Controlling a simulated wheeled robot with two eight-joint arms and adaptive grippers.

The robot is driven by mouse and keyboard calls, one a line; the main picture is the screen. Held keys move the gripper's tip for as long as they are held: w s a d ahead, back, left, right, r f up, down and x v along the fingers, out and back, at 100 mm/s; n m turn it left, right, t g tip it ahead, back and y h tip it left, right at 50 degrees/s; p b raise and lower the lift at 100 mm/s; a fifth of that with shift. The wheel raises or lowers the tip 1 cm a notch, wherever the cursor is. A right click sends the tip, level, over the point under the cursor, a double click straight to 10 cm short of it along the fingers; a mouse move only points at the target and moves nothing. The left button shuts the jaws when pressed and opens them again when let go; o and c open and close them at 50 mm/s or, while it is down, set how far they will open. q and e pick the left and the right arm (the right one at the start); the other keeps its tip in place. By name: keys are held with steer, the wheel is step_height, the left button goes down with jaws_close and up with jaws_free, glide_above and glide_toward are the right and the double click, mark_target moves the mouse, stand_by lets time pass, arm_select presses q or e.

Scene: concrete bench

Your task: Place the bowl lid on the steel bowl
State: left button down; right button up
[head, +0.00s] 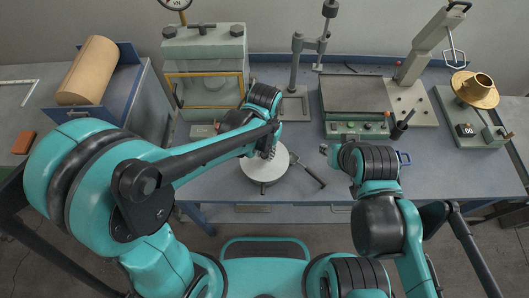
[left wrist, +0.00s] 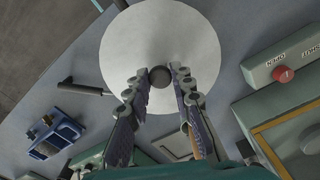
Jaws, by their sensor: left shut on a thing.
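The bowl lid is a pale round disc (head: 262,172) near the front of the bench, in the middle of the head view. Whether the lid rests on anything is unclear. My right gripper (head: 325,150) is to the right, its fingers too small to read.
A dark handle (head: 310,175) sticks out right of the lid. A green press (head: 205,70) stands behind left, a stand (head: 295,95) behind, a flat plate unit (head: 355,95) behind right. A brass piece (head: 475,90) is far right. The left front bench has some free room.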

arm_select(q)
steer(key=shift+r, duration=0.1)
steer(key=shift+f+b, duration=0.4)
steer(key=shift+f, duration=0.15)
steer(key=c, duration=1.3)
jaws_free()
steer(key=shift+r, duration=0.1)
